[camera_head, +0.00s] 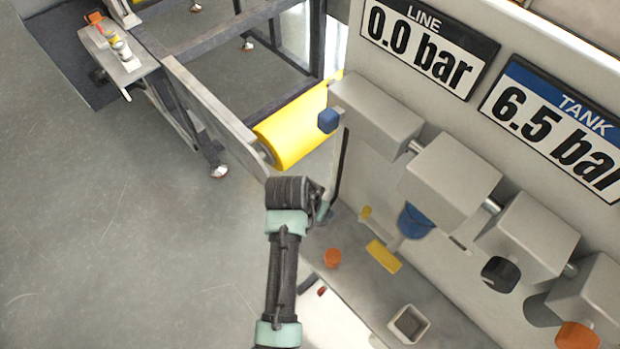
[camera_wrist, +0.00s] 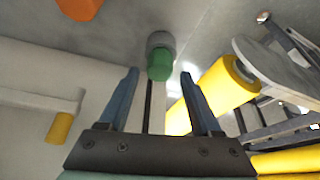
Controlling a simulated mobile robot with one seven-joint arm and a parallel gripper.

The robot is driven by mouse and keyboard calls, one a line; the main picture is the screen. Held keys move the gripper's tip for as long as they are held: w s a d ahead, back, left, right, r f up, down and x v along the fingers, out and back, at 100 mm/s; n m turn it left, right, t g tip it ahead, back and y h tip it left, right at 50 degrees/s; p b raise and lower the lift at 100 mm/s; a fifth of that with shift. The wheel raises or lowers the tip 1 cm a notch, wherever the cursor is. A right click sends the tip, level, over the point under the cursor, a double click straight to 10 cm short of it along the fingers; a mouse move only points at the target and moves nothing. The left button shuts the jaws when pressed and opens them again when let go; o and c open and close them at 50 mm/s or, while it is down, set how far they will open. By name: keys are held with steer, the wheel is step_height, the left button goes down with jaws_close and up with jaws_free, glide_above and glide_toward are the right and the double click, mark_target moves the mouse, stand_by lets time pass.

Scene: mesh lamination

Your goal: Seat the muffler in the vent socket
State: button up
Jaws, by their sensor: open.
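My gripper (camera_wrist: 165,72) is open, its two blue fingers apart with nothing clasped between them. In the wrist view a green cylinder (camera_wrist: 160,66) with a grey collar (camera_wrist: 160,40) is beyond the fingertips, roughly in line with the gap. It may be the muffler or the vent fitting; I cannot tell which. In the head view my gripper (camera_head: 322,208) is at the end of the dark arm, beside the panel's left end, and partly hidden by the wrist. A small yellow cylinder (camera_head: 366,212) is on the panel side to its right.
Grey valve boxes (camera_head: 450,178) line the panel, with a blue knob (camera_head: 328,120) at the left. A shelf below bears an orange cylinder (camera_head: 332,257), a yellow block (camera_head: 383,256) and a square grey cup (camera_head: 408,323). A yellow roller (camera_head: 290,127) stands behind my wrist. Open floor lies left.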

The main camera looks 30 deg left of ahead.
steer(key=v, duration=0.9)
stand_by(0.3)
